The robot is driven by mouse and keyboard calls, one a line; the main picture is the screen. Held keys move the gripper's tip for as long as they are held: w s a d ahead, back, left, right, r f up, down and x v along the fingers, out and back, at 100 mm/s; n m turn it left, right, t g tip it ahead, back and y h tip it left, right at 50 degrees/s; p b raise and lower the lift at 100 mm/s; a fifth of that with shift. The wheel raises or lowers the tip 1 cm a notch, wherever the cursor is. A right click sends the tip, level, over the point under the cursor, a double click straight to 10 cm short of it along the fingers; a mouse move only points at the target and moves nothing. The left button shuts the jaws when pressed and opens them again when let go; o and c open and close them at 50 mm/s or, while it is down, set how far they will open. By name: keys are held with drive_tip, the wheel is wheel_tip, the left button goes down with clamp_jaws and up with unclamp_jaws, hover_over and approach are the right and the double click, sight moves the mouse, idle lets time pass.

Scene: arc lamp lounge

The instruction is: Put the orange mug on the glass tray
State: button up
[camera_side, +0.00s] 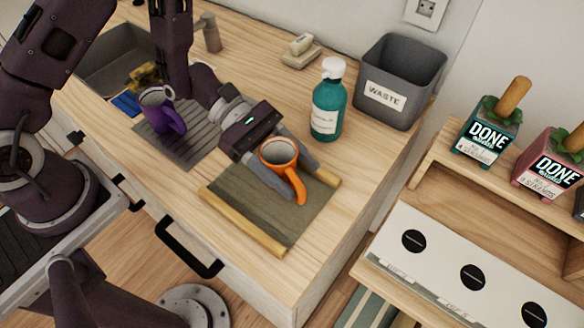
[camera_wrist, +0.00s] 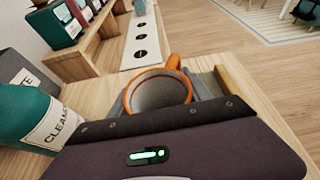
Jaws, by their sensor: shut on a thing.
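The orange mug (camera_side: 280,154) has a grey inside and is upright, its handle facing the front right in the side view. My gripper (camera_side: 289,170) is shut on it, with a finger on either side of its body. In the wrist view the mug's rim (camera_wrist: 160,73) shows just past my gripper. The glass tray (camera_side: 262,214) is a dark grey-green panel with two wooden side rails. The mug is over its back part; my gripper hides the mug's base, so I cannot tell whether it touches the tray. One tray rail (camera_wrist: 236,82) shows in the wrist view.
A teal soap bottle (camera_side: 327,105) stands close behind my gripper. A grey waste bin (camera_side: 400,75) is behind it. A purple mug (camera_side: 160,112) stands on the drainer (camera_side: 185,148) by the sink, left. The counter's front and right edges are near the tray.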

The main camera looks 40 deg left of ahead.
drive_tip(key=o, duration=1.7)
drive_tip(key=shift+f, duration=0.15)
